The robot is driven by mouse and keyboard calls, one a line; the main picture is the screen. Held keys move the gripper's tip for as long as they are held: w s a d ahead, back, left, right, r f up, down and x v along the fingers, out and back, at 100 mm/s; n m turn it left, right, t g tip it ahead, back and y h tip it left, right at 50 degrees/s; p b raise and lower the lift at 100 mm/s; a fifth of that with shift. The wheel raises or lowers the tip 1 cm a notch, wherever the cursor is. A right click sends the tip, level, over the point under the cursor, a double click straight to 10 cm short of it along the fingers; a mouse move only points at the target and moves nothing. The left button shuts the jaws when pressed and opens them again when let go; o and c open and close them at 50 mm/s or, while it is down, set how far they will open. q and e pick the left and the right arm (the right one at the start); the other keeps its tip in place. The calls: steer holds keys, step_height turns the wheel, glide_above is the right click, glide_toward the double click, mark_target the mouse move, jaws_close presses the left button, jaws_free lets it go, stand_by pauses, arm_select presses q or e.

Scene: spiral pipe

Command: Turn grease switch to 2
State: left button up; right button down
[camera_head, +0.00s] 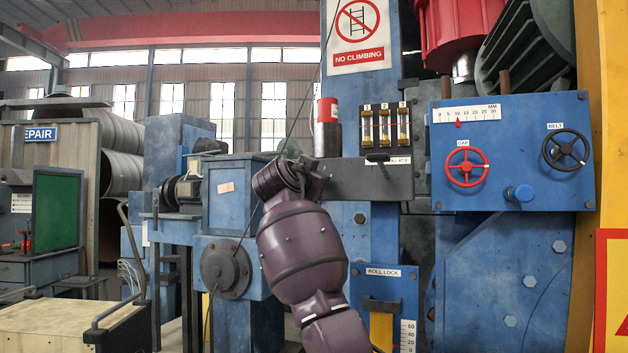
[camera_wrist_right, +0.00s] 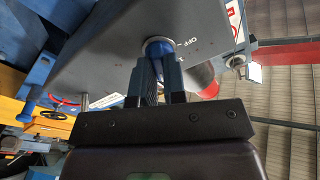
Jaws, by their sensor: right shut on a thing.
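The grease switch (camera_wrist_right: 159,44) shows in the right wrist view as a blue knob with a pale collar on a grey panel (camera_wrist_right: 110,50). "OFF" and what looks like "1" are printed beside it; I cannot read a 2 or see where the knob points. The fingers of my right gripper (camera_wrist_right: 160,75) are on either side of the knob, shut on it. In the head view the same grey panel (camera_head: 345,180) is right of my purple right wrist, which hides the switch. My left gripper is not in view.
A black lever (camera_head: 378,158) sticks out of the grey panel below several sight gauges (camera_head: 384,126). To the right, a blue box (camera_head: 480,135) carries a red wheel (camera_head: 466,167), a black wheel (camera_head: 566,150) and a blue knob (camera_head: 520,193). A red-topped cylinder (camera_head: 328,125) stands behind the panel.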

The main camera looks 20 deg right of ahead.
steer(key=c, duration=1.2)
jaws_free()
steer(key=shift+a, duration=0.1)
steer(key=v, duration=1)
steer(key=shift+s+a, duration=0.1)
steer(key=shift+s, duration=0.25)
